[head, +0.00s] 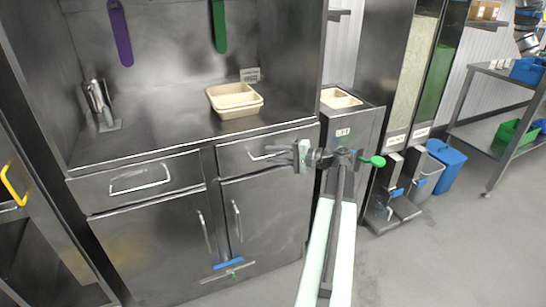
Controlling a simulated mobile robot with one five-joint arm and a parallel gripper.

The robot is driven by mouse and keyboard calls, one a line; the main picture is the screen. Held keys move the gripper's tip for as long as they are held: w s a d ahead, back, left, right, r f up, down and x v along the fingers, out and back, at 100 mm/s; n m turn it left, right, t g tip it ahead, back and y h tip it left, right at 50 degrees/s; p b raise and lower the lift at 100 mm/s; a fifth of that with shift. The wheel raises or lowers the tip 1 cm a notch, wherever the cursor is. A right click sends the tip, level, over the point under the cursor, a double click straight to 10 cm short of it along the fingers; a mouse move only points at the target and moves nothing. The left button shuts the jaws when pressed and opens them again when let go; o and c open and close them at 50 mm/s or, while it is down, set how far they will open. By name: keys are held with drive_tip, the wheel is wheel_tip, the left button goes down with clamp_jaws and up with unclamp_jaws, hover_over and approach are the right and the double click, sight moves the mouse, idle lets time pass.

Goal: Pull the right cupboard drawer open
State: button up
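The right cupboard drawer (235,158) is a steel front under the worktop, and it looks flush with the cupboard. Its bar handle (258,157) runs across the front, with its right end partly hidden by my gripper. My gripper (282,155) is in front of the right part of this drawer, with its grey fingers pointing left beside the handle. I cannot tell whether the fingers touch the handle or how far apart they are.
The left drawer (90,187) is shut, with cupboard doors (160,245) below. Beige trays (236,110) sit on the worktop (160,133). A narrow cabinet (345,135) stands to the right, then dispensers and a blue bin (446,165). The floor (440,255) at right is clear.

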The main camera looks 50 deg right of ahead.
drive_tip(key=shift+c, duration=0.3)
clamp_jaws()
idle(1.1)
